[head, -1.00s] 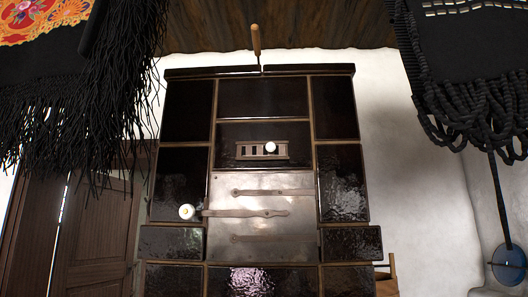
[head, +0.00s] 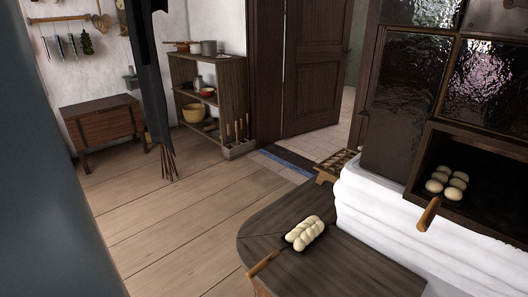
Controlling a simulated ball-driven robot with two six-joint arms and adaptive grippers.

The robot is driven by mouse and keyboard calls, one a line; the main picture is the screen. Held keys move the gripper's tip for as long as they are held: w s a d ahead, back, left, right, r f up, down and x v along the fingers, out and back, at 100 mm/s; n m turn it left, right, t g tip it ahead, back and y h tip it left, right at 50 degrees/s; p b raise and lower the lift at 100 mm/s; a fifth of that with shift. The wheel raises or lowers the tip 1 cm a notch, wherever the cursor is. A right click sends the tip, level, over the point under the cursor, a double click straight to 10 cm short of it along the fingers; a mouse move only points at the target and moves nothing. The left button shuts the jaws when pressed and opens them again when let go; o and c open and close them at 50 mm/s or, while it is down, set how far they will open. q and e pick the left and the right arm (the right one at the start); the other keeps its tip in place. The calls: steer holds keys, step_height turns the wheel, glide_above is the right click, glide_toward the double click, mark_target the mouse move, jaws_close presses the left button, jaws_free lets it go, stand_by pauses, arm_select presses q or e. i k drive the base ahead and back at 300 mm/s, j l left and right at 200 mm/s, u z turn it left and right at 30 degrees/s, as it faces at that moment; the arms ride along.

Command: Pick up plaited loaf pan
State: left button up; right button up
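The plaited loaf pan (head: 263,264) rests on a dark wooden bench top with a rounded edge, low in the head view and right of the middle. It is a small dark pan with a wooden handle pointing to the lower left, toward the bench edge. A pale plaited loaf (head: 304,233) lies in it and hides most of the pan. Neither of my grippers shows in the head view.
The dark bench top (head: 345,272) is otherwise clear. A second pan with several round buns (head: 447,183) sits in the stove opening, its wooden handle (head: 428,214) sticking out. The white stove base (head: 375,212) stands behind the bench. Floor (head: 180,220) is open to the left.

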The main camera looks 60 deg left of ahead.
mark_target(305, 235)
steer(key=u, duration=1.5)
